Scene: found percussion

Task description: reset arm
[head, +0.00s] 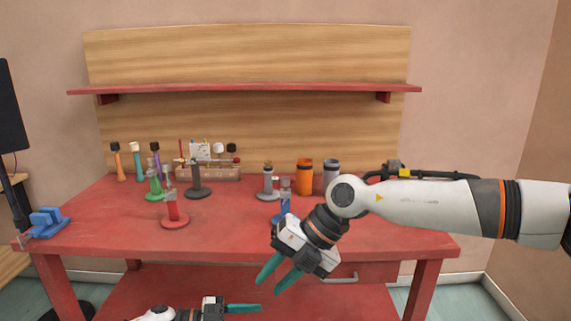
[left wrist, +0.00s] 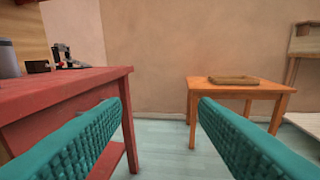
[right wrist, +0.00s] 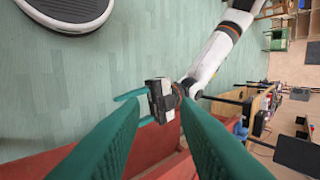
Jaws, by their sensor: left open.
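My right gripper (head: 270,283) hangs in front of the red workbench's (head: 120,225) front edge, its teal fingers pointing down and to the left. In the right wrist view its fingers (right wrist: 158,105) stand apart with nothing between them. My left gripper (head: 243,308) is low at the bottom of the head view, below the benchtop, with its fingers pointing right. In the left wrist view its fingers (left wrist: 155,105) are wide apart and empty. The left gripper also shows beyond the right fingers in the right wrist view.
Several coloured stands and bottles, including an orange cup (head: 304,178), stand on the bench. A blue vise (head: 45,222) sits at its left corner. A small orange table (left wrist: 238,89) with a tray stands apart across open floor (left wrist: 170,160).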

